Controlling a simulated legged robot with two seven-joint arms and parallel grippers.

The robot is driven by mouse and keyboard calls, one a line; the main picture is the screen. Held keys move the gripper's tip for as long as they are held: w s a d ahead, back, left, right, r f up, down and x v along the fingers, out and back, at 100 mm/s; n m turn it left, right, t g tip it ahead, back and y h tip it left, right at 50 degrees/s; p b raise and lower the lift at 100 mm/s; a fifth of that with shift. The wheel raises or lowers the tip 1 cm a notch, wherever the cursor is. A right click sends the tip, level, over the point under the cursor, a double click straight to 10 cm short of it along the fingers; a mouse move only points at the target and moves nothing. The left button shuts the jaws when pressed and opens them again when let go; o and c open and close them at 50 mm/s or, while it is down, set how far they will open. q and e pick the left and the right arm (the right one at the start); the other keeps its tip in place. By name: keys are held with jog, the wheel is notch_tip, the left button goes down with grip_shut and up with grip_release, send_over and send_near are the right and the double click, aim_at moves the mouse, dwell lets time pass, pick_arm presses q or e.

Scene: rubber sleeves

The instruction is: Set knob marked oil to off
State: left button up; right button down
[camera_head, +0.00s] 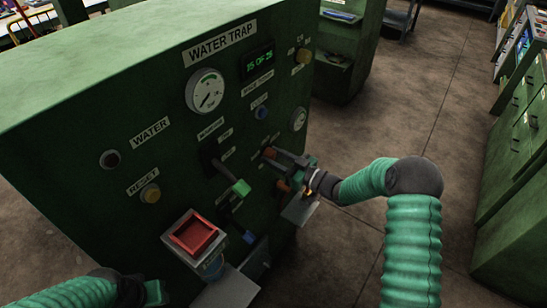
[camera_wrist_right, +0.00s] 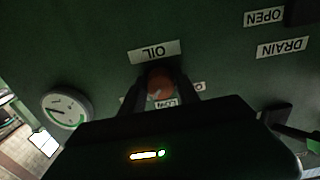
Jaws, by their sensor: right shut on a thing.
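The oil knob is orange-red and round (camera_wrist_right: 160,82), with the label OIL (camera_wrist_right: 153,52) beside it, upside down in the right wrist view. It also shows in the head view (camera_head: 270,153) on the front of the green panel. My right gripper (camera_wrist_right: 161,88) is shut on this knob, one dark finger on each side. In the head view the right gripper (camera_head: 277,156) reaches the panel from the right. The small labels near the knob are partly hidden by the gripper, and I cannot tell the knob's setting. My left gripper (camera_head: 154,292) is at the bottom left, away from the knob.
Another orange-red knob (camera_head: 283,186) sits just below the right gripper. Open floor (camera_head: 400,110) lies to the right.

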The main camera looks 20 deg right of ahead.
jog(key=shift+d+f, duration=0.1)
jog(key=shift+f, duration=0.05)
jog(key=n+b, duration=0.2)
jog(key=shift+f+n, duration=0.15)
jog(key=shift+n, duration=0.15)
jog(key=n+b, duration=0.2)
jog(key=b, duration=0.1)
jog(key=shift+n, duration=0.3)
jog(key=shift+n+b, duration=6.6)
jog(key=shift+b, duration=0.75)
